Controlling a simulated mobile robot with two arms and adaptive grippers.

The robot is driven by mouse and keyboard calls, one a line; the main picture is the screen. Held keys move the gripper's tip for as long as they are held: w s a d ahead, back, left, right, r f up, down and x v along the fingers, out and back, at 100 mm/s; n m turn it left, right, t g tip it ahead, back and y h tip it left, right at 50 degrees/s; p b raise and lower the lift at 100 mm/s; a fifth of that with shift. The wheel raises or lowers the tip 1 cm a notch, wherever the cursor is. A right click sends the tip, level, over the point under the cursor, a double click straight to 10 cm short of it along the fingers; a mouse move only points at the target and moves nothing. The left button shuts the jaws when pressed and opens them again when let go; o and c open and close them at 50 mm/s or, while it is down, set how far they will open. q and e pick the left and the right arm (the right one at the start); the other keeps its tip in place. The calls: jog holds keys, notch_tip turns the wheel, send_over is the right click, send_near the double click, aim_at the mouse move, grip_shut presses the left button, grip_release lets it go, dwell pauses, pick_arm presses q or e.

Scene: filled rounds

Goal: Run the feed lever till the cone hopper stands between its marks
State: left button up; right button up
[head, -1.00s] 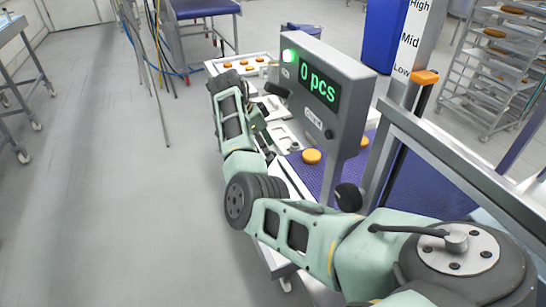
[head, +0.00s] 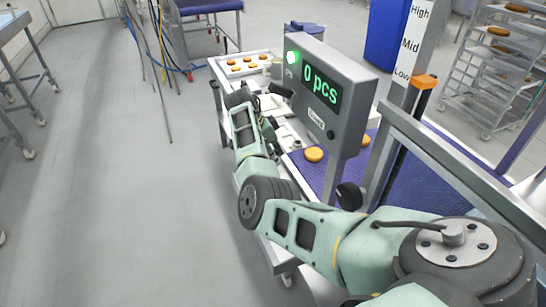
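A grey panel (head: 334,90) reads "0 pcs" in green and has a lit green lamp (head: 292,57). A black round knob (head: 349,196) sits low beside its post; I cannot tell whether it is the feed lever. A white scale (head: 412,42) reads High, Mid, Low, and an orange block (head: 425,81) stands beside Low. I cannot make out a cone hopper. My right gripper (head: 272,112) is beyond my wrist, left of the panel and over the trolley; its fingers are too small and partly covered to read. My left gripper is out of view.
Orange-brown rounds lie on a white tray (head: 232,72) at the back, and another round (head: 313,154) lies on the blue belt (head: 405,195). A metal frame (head: 455,148) stands at the right, with a wire rack (head: 492,70) behind.

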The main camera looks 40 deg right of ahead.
grip_shut()
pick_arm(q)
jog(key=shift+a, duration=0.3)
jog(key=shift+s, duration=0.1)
